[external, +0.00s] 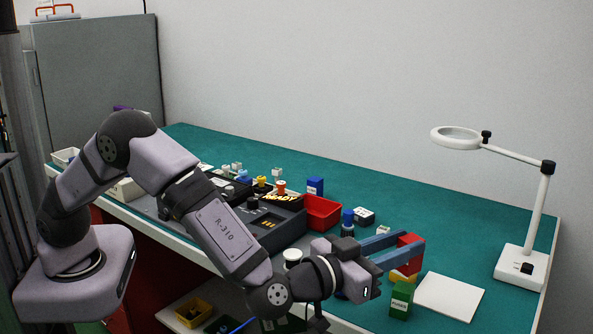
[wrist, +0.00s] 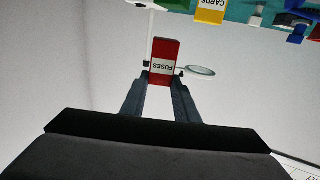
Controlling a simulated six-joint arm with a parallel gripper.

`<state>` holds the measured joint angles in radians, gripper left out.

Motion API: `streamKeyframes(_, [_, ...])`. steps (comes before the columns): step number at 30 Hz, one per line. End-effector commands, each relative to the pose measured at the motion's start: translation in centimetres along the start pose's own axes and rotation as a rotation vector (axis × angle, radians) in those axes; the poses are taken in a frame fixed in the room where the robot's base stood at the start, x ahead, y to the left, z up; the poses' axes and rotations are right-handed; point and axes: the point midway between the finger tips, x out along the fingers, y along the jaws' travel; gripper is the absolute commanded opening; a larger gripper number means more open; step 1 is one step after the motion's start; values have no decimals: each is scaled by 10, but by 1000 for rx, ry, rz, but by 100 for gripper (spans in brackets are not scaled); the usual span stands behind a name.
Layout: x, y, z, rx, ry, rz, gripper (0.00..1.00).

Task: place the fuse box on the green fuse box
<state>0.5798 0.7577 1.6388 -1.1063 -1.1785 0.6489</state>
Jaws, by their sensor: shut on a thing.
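A red fuse box (external: 411,248) with a white label is held between the two blue-grey fingers of my gripper (external: 392,245), raised above the table. In the wrist view the red fuse box (wrist: 164,60) sits at the fingertips, its FUSES label upside down. The green fuse box (external: 401,301) stands upright near the table's front edge, just below the held box in the external view. In the wrist view a yellow CARDS box (wrist: 210,12) is at the top edge.
A white sheet (external: 449,296) lies right of the green box. A magnifier lamp (external: 520,262) stands further right. A red bin (external: 322,211), a blue box (external: 315,186) and a blue-capped bottle (external: 347,222) are to the left. The back right of the green mat is clear.

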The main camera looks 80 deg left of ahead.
Motion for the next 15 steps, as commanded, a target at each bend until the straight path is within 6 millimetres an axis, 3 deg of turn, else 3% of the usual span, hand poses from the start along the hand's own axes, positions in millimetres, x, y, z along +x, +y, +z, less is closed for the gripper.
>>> streamKeyframes(5, [0,0,5,1,0,0,5])
streamKeyframes(15, [0,0,37,1,1,0,5])
